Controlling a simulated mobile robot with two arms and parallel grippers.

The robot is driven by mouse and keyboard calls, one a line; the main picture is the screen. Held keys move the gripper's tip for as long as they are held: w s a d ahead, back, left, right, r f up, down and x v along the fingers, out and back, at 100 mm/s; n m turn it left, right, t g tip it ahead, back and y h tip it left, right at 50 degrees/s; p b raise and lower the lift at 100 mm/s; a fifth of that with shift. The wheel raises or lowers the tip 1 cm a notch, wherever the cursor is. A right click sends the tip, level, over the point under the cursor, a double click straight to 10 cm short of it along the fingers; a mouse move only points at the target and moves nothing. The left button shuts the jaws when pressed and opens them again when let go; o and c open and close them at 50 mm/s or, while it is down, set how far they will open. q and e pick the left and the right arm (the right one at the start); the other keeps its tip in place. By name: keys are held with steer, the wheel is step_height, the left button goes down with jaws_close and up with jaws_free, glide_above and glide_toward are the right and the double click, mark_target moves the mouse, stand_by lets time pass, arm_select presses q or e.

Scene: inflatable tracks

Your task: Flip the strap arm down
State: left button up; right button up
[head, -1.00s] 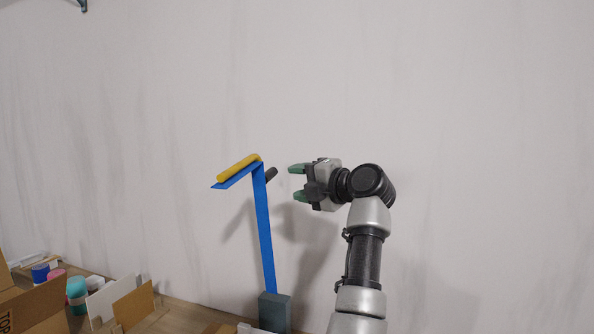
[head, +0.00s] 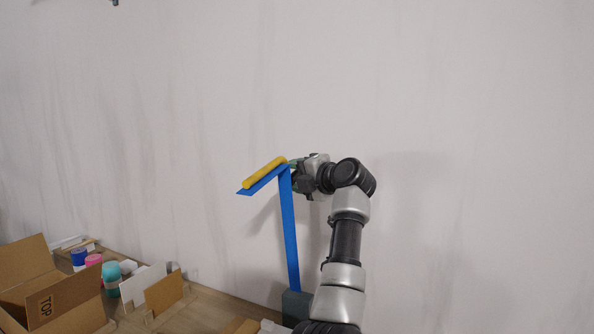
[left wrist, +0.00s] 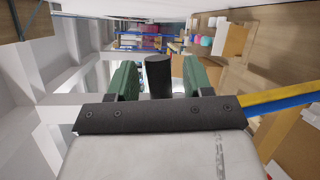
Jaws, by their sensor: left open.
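A blue strap arm with a yellow padded top (head: 264,173) reaches out from the head of a blue upright post (head: 290,235) and slopes down to the left. The post stands on a grey-blue base block (head: 296,306). My left gripper (head: 294,174) is at the post's top, just right of the strap arm. In the left wrist view its green fingers (left wrist: 160,80) are open, with a dark round knob (left wrist: 158,74) between them. I cannot tell whether they touch it. The yellow and blue edge (left wrist: 285,98) shows at right there. My right gripper is out of view.
On the table (head: 207,305) at lower left stand an open cardboard box (head: 72,295), pink (head: 94,260) and teal (head: 111,271) rolls, and upright card pieces (head: 163,294). A plain wall (head: 450,120) is behind. The space above the post is clear.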

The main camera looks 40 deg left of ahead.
arm_select(q)
steer(key=shift+a, duration=0.1)
steer(key=shift+c, duration=0.5)
jaws_close()
steer(key=shift+f, duration=0.1)
